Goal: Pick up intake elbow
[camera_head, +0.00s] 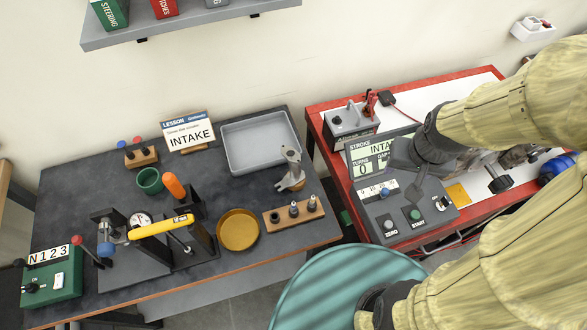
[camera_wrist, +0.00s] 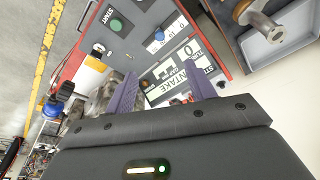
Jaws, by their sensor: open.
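A grey metal elbow-shaped part with a flanged end (camera_head: 291,168), which looks like the intake elbow, stands at the right side of the dark table, beside the grey tray. A metal part with a round flange and a brownish disc, likely the same elbow, shows at the top right of the wrist view (camera_wrist: 262,22). My gripper (camera_wrist: 163,88) is open, with its two fingers apart and nothing visibly held between them. In the head view my gripper (camera_head: 402,154) is over the grey control box, to the right of the elbow and apart from it. Its fingertips are hard to make out there.
The control box (camera_head: 408,207) with its INTAKE display stands on the red-edged bench (camera_head: 315,108). The grey tray (camera_head: 228,165), a brass dish (camera_head: 238,230) and a wooden peg block (camera_head: 293,211) surround the elbow. A teal round surface (camera_head: 345,290) is in front.

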